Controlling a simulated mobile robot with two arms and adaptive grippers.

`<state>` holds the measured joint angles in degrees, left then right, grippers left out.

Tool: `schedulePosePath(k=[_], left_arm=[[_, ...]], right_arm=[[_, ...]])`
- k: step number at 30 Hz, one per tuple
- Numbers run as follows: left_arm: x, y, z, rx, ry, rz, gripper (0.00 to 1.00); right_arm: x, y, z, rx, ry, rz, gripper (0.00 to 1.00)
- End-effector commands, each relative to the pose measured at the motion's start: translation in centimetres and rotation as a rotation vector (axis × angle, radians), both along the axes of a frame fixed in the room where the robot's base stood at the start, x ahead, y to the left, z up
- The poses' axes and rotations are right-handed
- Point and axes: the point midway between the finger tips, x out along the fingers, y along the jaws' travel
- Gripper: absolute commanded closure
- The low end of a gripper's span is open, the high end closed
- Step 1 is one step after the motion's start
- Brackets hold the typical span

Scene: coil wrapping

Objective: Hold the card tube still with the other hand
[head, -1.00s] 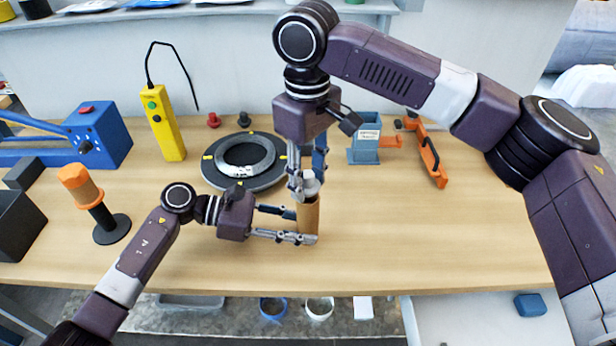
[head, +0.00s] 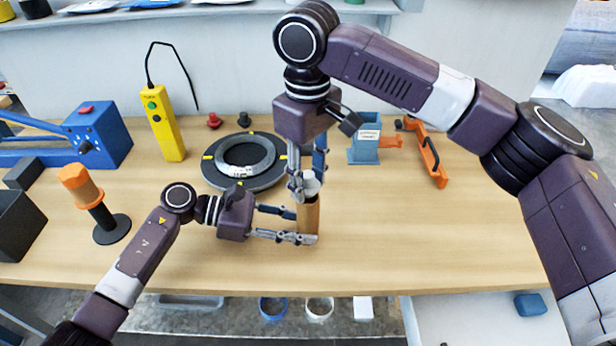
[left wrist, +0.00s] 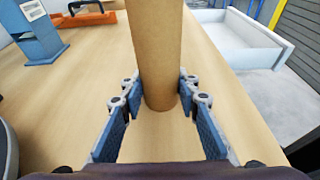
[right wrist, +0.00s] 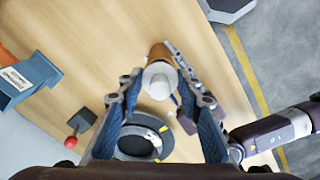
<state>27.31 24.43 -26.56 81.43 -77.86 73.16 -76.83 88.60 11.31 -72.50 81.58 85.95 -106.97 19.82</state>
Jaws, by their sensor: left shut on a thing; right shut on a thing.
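The brown card tube (head: 309,217) stands upright on the wooden table near its front edge. My left gripper (head: 304,226) is shut on the tube low down, one finger on each side; the left wrist view shows the tube (left wrist: 157,50) between both fingers, its lower end close to the tabletop. My right gripper (head: 307,184) is above the tube, pointing down, shut on a white cylindrical piece (right wrist: 160,80) at the tube's upper end. Whether this piece sits inside the tube or on its rim is hard to tell. The right fingers partly hide the tube's top.
Behind stand a black disc with a grey coil (head: 246,156), a yellow control box (head: 163,125) and a blue-grey holder (head: 364,150). An orange-handled tool (head: 432,160) lies right; an orange-topped post (head: 88,195) stands left. The table's right front is clear.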

Motion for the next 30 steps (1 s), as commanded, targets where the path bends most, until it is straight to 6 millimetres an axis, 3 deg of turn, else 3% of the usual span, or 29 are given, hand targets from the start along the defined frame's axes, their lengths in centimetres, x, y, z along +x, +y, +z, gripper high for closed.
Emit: schedulePosePath(k=[30], left_arm=[[-0.1, 0.0, -0.1, 0.001, 0.002, -0.002, 0.84]], right_arm=[[0.0, 0.0, -2.6, 0.000, 0.001, 0.000, 0.80]])
